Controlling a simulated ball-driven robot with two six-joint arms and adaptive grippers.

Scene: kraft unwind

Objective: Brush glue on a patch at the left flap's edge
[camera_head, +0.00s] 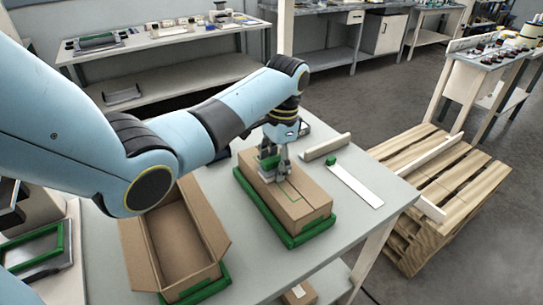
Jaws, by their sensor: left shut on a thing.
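A brown carton (303,205) lies in a green tray (313,230) on the grey table, its top flaps folded down. Thin green outlines mark patches on its top near the flap seam. My left gripper (274,172) points down over the far part of the carton's top, its fingertips close to the cardboard. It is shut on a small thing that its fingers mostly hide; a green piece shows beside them. I cannot tell whether it touches the flap. Glue cannot be made out. My right gripper is not in view.
An open, empty carton (216,240) stands to the left in another green holder (207,289). A pale roll or bar (325,147) and a white strip (357,187) with a green block (331,160) lie to the right. A wooden pallet (432,172) stands beyond the table's right edge.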

